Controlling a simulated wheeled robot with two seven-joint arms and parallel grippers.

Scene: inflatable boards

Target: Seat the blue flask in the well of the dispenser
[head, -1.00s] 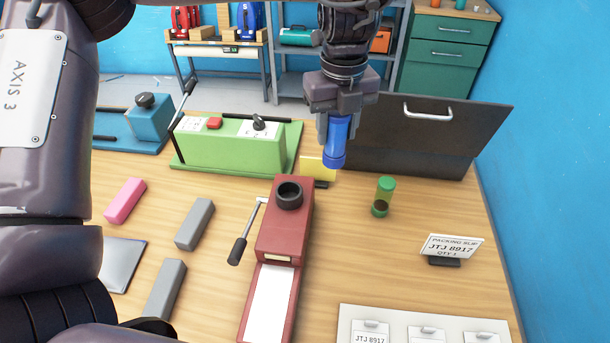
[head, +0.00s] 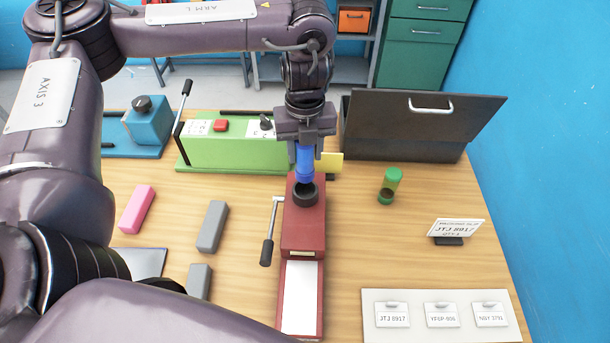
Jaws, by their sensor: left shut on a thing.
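My left gripper (head: 305,142) is shut on the blue flask (head: 305,165), which hangs upright below the fingers. The dispenser (head: 303,232) is a dark red box with a black ring-shaped well (head: 305,194) on top, a crank handle on its left side and a white strip at its front. The flask's lower end is at the far edge of the well in the head view. I cannot tell whether it touches the ring or hangs above and behind it. My right gripper is not in view.
A green-capped flask (head: 389,185) stands right of the dispenser. A slip sign (head: 457,231) and a white board with labels (head: 441,334) are further right. A green machine (head: 232,150) and a black box (head: 418,125) stand behind. Grey blocks (head: 212,226) lie left.

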